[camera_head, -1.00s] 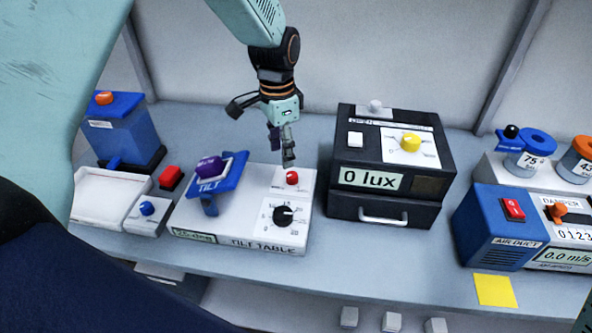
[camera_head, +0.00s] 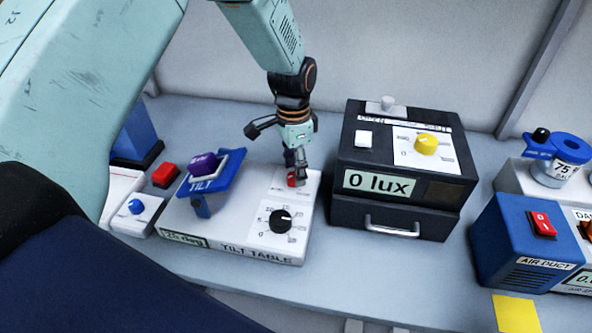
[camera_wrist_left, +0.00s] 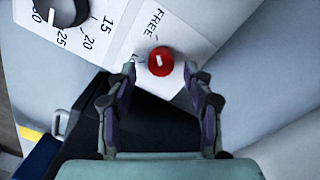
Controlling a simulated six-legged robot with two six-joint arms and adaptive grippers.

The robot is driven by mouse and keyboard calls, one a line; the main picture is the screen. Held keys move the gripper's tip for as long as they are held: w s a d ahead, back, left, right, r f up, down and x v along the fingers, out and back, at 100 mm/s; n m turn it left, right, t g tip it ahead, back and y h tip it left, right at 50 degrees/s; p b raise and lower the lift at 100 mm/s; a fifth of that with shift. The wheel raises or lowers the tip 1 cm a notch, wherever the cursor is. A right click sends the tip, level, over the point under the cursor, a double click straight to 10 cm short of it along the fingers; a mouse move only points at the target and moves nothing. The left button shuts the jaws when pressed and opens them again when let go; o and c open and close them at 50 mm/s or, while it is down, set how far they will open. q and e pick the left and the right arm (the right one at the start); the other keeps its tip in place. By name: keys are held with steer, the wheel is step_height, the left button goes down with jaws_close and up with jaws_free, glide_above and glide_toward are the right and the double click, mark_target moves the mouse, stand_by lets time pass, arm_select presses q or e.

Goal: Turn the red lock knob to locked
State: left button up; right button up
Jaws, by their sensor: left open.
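The red lock knob (camera_head: 292,180) sits at the back right of the white tilt table base (camera_head: 232,246). In the left wrist view the red knob (camera_wrist_left: 161,61) shows a white pointer mark, with the word FREE printed beside it. My left gripper (camera_head: 298,180) is above and at the knob in the head view, partly covering it. In the left wrist view its two fingers (camera_wrist_left: 163,82) are open, one on each side of the knob, with gaps to it. Whether they touch it is not clear. My right gripper is not in view.
A black dial (camera_head: 280,220) sits in front of the knob on the same base. The blue tilt plate (camera_head: 212,185) with a purple piece stands to the left. The black lux box (camera_head: 352,207) stands close on the right. A blue air duct unit (camera_head: 520,240) is further right.

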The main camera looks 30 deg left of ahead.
arm_select(q)
steer(key=shift+s+f, duration=0.15)
steer(key=shift+f, duration=0.5)
steer(key=shift+a+f, duration=0.2)
steer(key=shift+a, duration=0.1)
steer(key=shift+d, duration=0.3)
steer(key=c, duration=0.4)
steer(key=shift+a, duration=0.2)
steer(key=c, duration=0.4)
jaws_close()
